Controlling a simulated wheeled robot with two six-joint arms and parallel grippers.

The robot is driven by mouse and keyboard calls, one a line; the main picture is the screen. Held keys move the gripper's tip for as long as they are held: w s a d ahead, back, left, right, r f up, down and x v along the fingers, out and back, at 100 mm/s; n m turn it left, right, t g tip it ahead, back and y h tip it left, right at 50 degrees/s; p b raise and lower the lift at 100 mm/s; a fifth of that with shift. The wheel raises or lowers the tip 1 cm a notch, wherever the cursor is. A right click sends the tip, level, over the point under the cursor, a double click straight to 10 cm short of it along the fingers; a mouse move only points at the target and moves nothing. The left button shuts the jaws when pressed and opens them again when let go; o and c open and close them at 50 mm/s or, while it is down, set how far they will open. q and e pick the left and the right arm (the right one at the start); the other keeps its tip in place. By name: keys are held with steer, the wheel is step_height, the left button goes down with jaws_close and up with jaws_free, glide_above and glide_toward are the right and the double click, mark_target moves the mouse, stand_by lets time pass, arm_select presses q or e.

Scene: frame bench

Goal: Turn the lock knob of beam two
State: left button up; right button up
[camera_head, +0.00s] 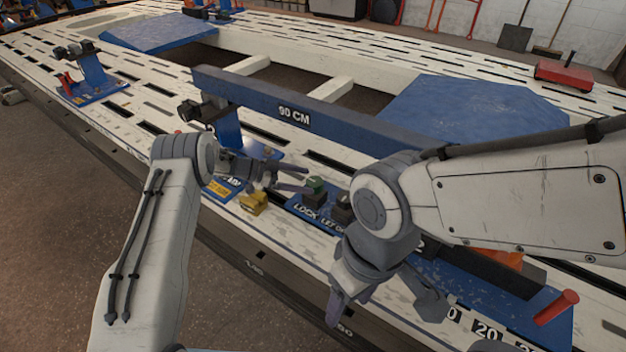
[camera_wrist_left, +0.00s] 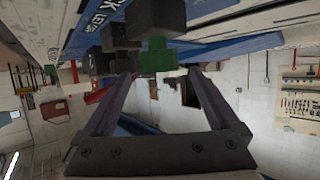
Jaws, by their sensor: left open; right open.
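The green lock knob (camera_head: 316,184) stands on a dark block on the blue plate beside the word LOCK. My left gripper (camera_head: 303,179) is open, its fingers pointing right at the knob. In the left wrist view the green knob (camera_wrist_left: 155,60) shows just beyond the open left fingertips (camera_wrist_left: 160,73), roughly in line with the gap between them. I cannot tell whether they touch it. A blue beam (camera_head: 255,102) marked 90 CM lies behind. My right gripper (camera_head: 385,308) is open and empty, pointing down over the near part of the bench.
A black knob (camera_head: 343,206) stands right of the green one, close to my right arm. A yellow block (camera_head: 254,203) sits left of the plate. A red handle (camera_head: 556,307) sticks up at the right. My right arm hides part of the bench and the beam's right end.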

arm_select(q)
steer(key=p+v, duration=0.1)
steer(key=v, duration=0.5)
stand_by(0.3)
